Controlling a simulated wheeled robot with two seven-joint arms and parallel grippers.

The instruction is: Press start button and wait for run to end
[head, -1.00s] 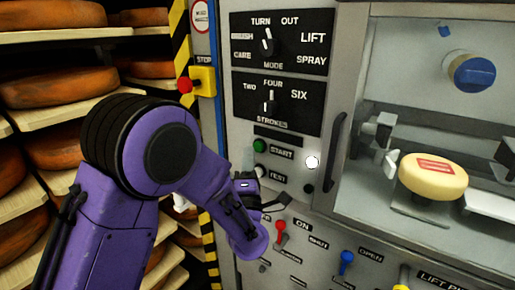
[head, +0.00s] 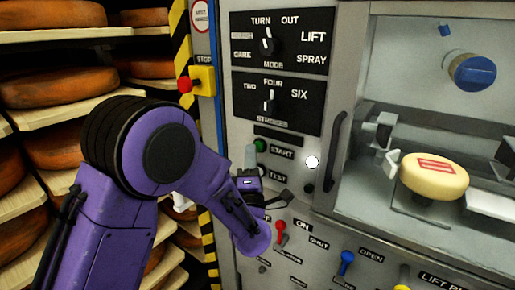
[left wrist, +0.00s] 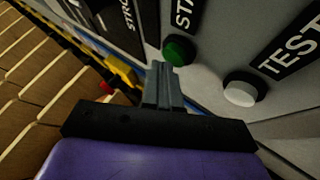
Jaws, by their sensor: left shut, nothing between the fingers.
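The green start button (head: 261,146) sits on the grey panel beside the START label. It also shows in the left wrist view (left wrist: 178,51), just beyond my fingertips. The white test button (left wrist: 240,92) is to its right there; in the head view my gripper hides most of it. My left gripper (left wrist: 164,72) is shut and empty, its fingertips close to the green button; I cannot tell whether they touch it. In the head view my left gripper (head: 273,196) is in front of the panel below the START label. My right gripper is not in view.
Mode (head: 267,42) and strokes (head: 269,100) knobs are above. A red stop button (head: 185,86) is left. Red (head: 281,228) and blue (head: 347,260) levers are below. A cheese wheel (head: 434,176) sits in the chamber at right. Cheese shelves (head: 60,34) stand at left.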

